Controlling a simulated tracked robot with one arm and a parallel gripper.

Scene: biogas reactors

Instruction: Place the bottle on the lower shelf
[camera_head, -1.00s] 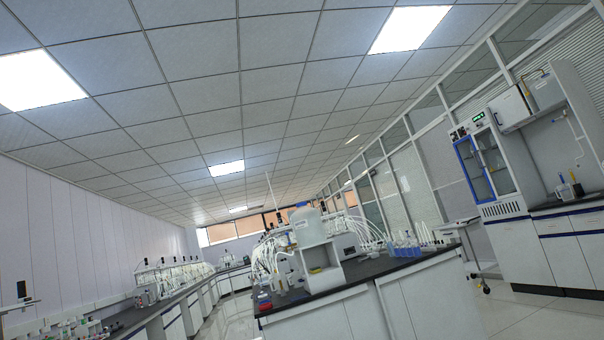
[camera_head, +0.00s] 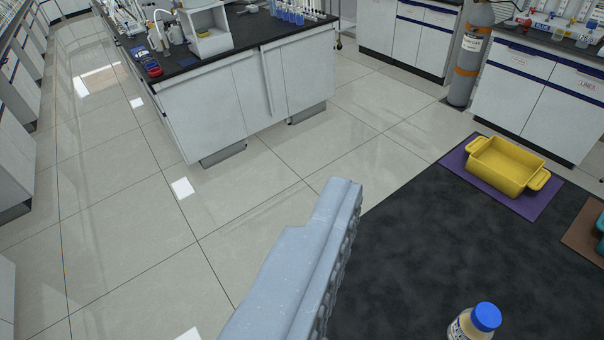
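A small bottle (camera_head: 461,325) with a blue cap (camera_head: 486,317) and a pale label stands at the bottom edge, right of centre. Its lower part is cut off by the frame. My gripper (camera_head: 338,195) shows as one long pale blue-grey part with a ridged right side, rising from the bottom centre. It is left of the bottle and apart from it in the picture. No second finger can be clearly made out, and nothing held is visible. I cannot make out the lower shelf in this view.
A black work surface (camera_head: 420,230) fills the lower right. A yellow tray (camera_head: 505,168) sits on a purple mat (camera_head: 540,208) there; a teal item (camera_head: 600,243) is cut off at the right edge. A gas cylinder (camera_head: 470,55) and lab benches stand behind. Tiled floor (camera_head: 120,250) is clear.

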